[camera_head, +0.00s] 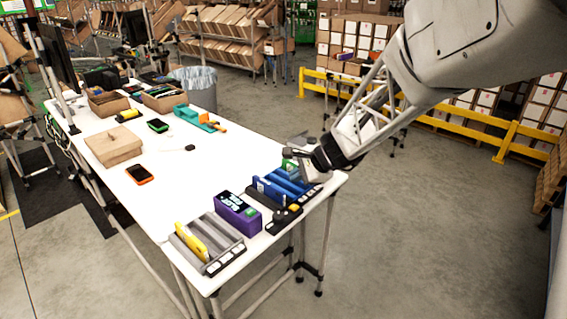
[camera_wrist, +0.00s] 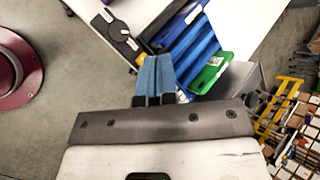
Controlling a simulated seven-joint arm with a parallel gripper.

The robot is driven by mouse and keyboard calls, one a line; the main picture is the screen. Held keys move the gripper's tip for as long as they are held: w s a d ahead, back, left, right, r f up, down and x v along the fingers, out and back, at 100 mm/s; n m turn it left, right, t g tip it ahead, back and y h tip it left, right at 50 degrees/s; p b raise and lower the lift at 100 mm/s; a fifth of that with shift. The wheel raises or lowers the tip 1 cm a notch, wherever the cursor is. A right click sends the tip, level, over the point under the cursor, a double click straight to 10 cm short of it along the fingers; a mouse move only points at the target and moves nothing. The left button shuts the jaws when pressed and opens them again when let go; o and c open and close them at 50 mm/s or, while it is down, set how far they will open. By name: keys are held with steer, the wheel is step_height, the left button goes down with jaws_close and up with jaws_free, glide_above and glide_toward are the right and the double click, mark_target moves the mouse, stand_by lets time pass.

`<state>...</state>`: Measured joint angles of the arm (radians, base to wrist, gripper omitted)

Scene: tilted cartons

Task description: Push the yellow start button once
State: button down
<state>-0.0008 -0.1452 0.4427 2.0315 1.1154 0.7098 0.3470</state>
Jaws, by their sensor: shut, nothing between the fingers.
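A small yellow button (camera_head: 295,207) shows on a dark device (camera_head: 282,219) at the right front end of the white table, beside a blue rack. My gripper (camera_head: 290,153) is above the table's right end, behind and above the device, apart from the button. In the wrist view, its fingers (camera_wrist: 154,72) are together and empty, beside the blue rack's edge.
A blue rack (camera_head: 272,190) and a purple box (camera_head: 238,212) flank the dark device. A grey tray (camera_head: 217,247) with a yellow item stands at the front left. A green item (camera_wrist: 212,73) lies by the rack. The table's middle is mostly clear.

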steer(key=w+f, duration=0.1)
steer(key=w+f+m, duration=0.1)
steer(key=w+m, duration=0.1)
steer(key=w, duration=0.1)
steer(key=shift+a+f+t, duration=0.15)
steer(key=shift+f+t, duration=0.15)
steer(key=shift+f, duration=0.1)
steer(key=shift+f, duration=0.1)
steer(key=shift+f, duration=4.3)
steer(key=shift+f, duration=0.85)
steer(key=shift+r, duration=0.85)
steer(key=shift+r, duration=0.1)
stand_by(0.3)
steer(key=shift+r, duration=2.45)
